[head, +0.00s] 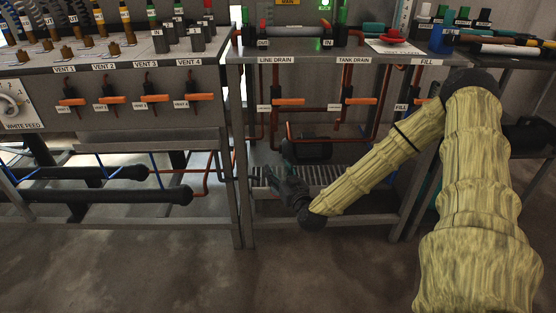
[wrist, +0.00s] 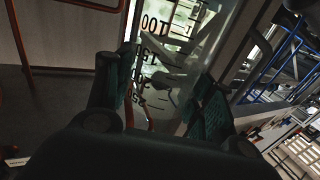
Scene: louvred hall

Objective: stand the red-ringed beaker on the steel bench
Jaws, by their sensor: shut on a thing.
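My gripper (head: 277,180) hangs low in front of the middle bench, beside its slatted lower shelf. In the wrist view its two dark green padded fingers (wrist: 165,90) are closed on a clear glass beaker (wrist: 170,62) with black graduation marks and numbers. The beaker looks tilted in that view, and its red ring is not clear to me. In the head view I cannot make out the beaker at the gripper. A grey metal bench (head: 345,58) stands behind and above the gripper. I cannot tell for certain whether it is the steel bench.
The middle bench carries drain valves with orange handles (head: 288,101), a red valve cap (head: 391,36) and a blue container (head: 436,38). The left bench (head: 110,68) is crowded with vials and fittings. Black pipes (head: 120,196) run below it. The floor (head: 200,270) in front is clear.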

